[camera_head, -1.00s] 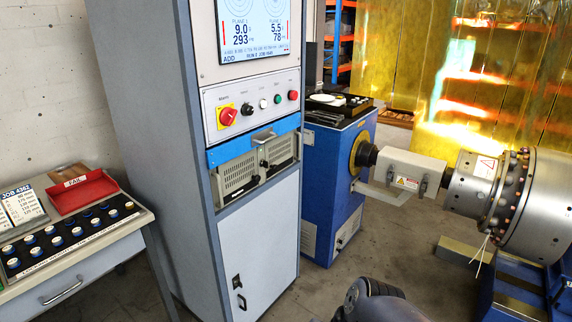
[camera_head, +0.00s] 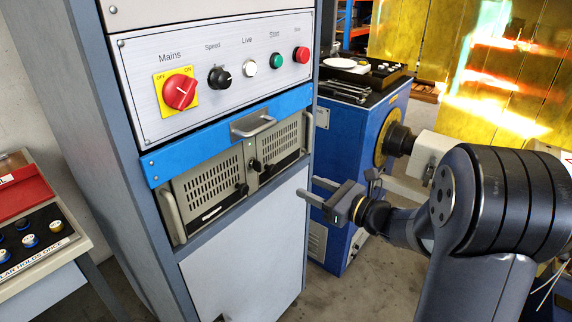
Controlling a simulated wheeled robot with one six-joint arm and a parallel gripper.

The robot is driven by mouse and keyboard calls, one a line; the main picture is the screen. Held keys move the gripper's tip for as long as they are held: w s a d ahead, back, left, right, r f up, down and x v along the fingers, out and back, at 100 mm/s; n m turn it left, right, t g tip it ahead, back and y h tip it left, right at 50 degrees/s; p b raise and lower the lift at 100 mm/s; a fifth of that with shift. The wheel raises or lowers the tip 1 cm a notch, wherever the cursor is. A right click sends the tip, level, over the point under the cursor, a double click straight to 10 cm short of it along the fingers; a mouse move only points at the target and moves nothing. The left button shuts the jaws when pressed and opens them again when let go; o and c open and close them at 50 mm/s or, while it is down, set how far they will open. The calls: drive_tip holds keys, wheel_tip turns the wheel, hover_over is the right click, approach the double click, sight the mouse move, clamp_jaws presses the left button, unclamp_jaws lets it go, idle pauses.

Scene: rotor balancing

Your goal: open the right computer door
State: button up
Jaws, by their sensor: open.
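The computer sits in the rack cabinet under a blue panel, with two vented beige doors side by side. The right computer door (camera_head: 282,147) looks shut, and a black knob (camera_head: 255,165) is near its left edge. The left computer door (camera_head: 209,186) also looks shut, with its own black knob (camera_head: 241,189). My gripper (camera_head: 315,190) is open and empty. It is right of the cabinet in the picture, a little lower than the right door and apart from it, with its fingers pointing left toward the cabinet.
A blue drawer front with a metal handle (camera_head: 253,124) is just above the doors. The control panel (camera_head: 222,72) with the red mains switch is higher up. A blue machine stand (camera_head: 350,135) is behind my gripper. A desk with a red tray (camera_head: 24,190) is at left.

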sight(274, 169)
drive_tip(key=x, duration=1)
drive_tip(key=shift+w+a+r, duration=0.1)
drive_tip(key=shift+w+a, duration=0.15)
drive_tip(key=shift+w, duration=0.1)
clamp_jaws()
